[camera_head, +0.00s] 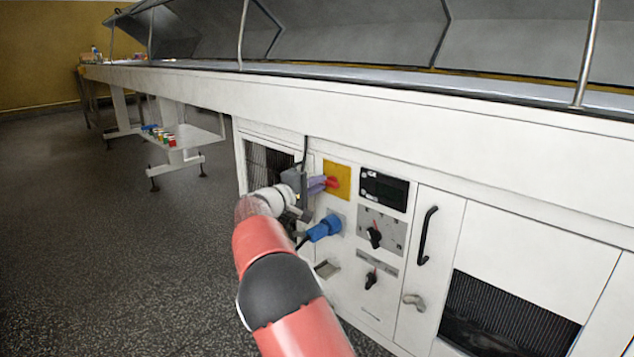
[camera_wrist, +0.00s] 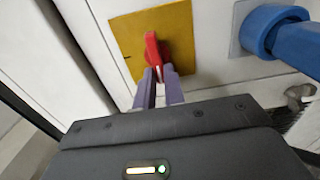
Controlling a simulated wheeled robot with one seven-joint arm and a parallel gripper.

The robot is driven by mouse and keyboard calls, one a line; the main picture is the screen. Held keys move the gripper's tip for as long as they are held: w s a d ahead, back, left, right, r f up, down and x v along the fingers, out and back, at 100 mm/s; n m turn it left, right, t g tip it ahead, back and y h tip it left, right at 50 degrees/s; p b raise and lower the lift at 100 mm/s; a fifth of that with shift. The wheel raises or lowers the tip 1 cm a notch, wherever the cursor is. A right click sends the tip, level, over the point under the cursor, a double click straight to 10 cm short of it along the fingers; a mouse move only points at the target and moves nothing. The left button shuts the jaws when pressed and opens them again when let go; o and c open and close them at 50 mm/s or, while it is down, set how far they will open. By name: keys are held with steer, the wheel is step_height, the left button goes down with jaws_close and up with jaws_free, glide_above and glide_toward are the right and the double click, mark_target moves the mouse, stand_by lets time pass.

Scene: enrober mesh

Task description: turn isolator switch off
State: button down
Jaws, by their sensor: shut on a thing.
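The isolator switch is a red handle (camera_head: 333,182) on a yellow plate (camera_head: 343,169) on the white machine front. In the wrist view the red handle (camera_wrist: 153,50) stands out from the middle of the yellow plate (camera_wrist: 181,28). My gripper (camera_head: 323,184) reaches the switch from the left. Its two purple fingers (camera_wrist: 159,76) are shut on the near end of the red handle. The fingertips cover part of that end.
A blue plug and socket (camera_head: 325,228) sits just below the plate and shows in the wrist view (camera_wrist: 290,38). A dark display (camera_head: 384,189), black knobs (camera_head: 375,236) and a black door handle (camera_head: 427,235) are to the right. Open floor (camera_head: 120,260) lies left.

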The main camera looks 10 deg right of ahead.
stand_by(0.4)
steer(key=c, duration=1.5)
jaws_free()
steer(key=shift+a, duration=0.1)
steer(key=v, duration=0.7)
steer(key=shift+s+a, duration=0.2)
steer(key=shift+a, duration=0.05)
